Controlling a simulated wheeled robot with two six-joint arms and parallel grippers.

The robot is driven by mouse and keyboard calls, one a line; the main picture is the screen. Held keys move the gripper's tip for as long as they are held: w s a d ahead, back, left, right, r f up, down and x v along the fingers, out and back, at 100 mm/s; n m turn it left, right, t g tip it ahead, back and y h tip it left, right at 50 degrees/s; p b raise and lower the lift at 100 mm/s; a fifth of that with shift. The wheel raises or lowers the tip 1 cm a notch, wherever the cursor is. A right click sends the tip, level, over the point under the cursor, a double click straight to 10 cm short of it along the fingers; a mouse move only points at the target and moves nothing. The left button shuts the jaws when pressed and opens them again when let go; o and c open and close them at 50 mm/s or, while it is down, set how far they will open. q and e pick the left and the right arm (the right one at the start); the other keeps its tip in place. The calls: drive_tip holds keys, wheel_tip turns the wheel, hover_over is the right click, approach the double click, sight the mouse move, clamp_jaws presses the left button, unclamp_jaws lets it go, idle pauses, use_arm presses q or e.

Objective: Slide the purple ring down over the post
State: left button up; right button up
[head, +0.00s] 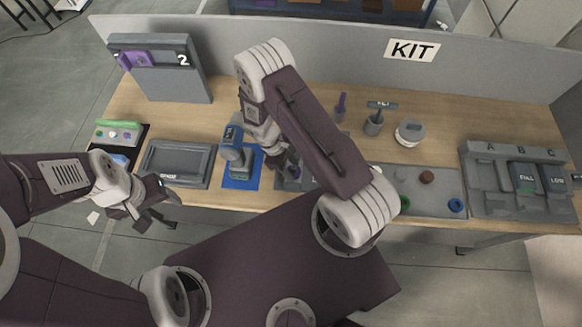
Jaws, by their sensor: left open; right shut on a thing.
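My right gripper (285,163) points down near the middle of the table, partly hidden by its own arm. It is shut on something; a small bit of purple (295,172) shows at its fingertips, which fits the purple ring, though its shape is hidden. A grey plate (286,183) lies just below the fingers, mostly covered by my arm. I cannot make out the post, nor whether the ring is around it. My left gripper (156,215) is open and empty in front of the table's left part.
A blue drill (233,153) stands on a blue mat (240,183) just left of my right gripper. A grey tray (178,163) lies further left. A slotted rack (484,180) stands right.

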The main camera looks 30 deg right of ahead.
drive_tip(key=o, duration=1.5)
drive_tip(key=shift+c, duration=0.2)
drive_tip(key=shift+d, duration=0.1)
drive_tip(key=shift+c, duration=0.3)
drive_tip(key=shift+o, duration=0.7)
drive_tip(key=shift+f, duration=0.1)
